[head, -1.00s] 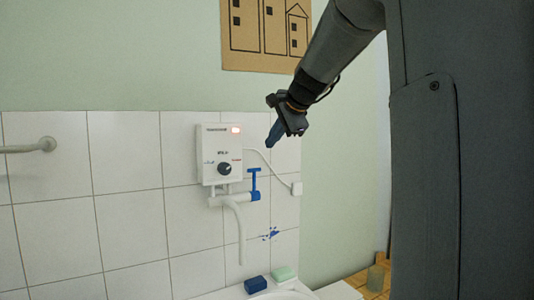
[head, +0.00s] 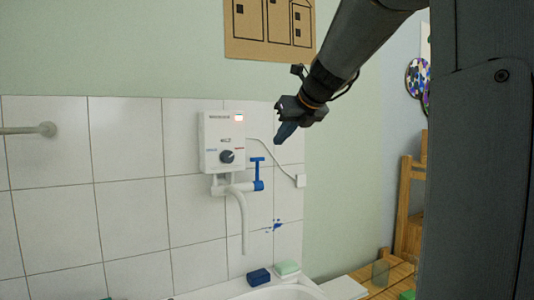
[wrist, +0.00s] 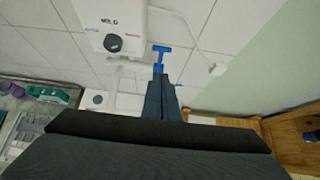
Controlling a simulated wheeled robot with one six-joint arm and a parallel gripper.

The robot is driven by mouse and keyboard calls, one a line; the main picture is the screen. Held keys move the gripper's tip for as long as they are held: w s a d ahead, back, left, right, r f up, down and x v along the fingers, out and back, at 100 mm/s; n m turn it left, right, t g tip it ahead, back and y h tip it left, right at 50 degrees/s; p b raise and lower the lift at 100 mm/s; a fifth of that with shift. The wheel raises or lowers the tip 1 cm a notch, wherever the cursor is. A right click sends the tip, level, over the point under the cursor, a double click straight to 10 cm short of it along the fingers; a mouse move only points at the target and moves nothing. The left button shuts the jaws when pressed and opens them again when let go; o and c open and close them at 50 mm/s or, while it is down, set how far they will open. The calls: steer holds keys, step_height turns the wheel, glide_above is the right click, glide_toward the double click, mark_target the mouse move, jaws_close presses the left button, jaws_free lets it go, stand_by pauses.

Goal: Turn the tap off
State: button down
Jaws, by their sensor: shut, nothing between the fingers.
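The tap is a white pipe with a curved spout (head: 243,222) under a white water heater box (head: 224,142) on the tiled wall. Its blue T-shaped handle (head: 258,172) stands upright at the right end of the pipe. In the wrist view the blue handle (wrist: 160,55) shows just beyond the fingertips. My gripper (head: 281,138) is shut and empty, pointing down, above and to the right of the handle in the head view. In the wrist view my gripper (wrist: 158,82) lines up with the handle; I cannot tell whether they touch. No water shows at the spout.
A white sink (head: 280,293) lies below, with a blue soap block (head: 258,277) and a green one (head: 287,267) on its rim. A cable runs to a white wall box (head: 300,181). Wooden furniture (head: 402,215) stands at the right. A white rail (head: 30,129) is at the left.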

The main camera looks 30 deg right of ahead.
steer(key=p, duration=0.3)
glide_toward(258, 160)
steer(key=f+x, duration=0.1)
steer(key=x, duration=0.4)
steer(key=shift+w+r, duration=0.15)
steer(key=shift+w, duration=0.2)
steer(key=shift+w+r+p, duration=0.15)
steer(key=shift+w+p, duration=0.45)
steer(key=shift+p, duration=0.35)
steer(key=shift+w, duration=0.1)
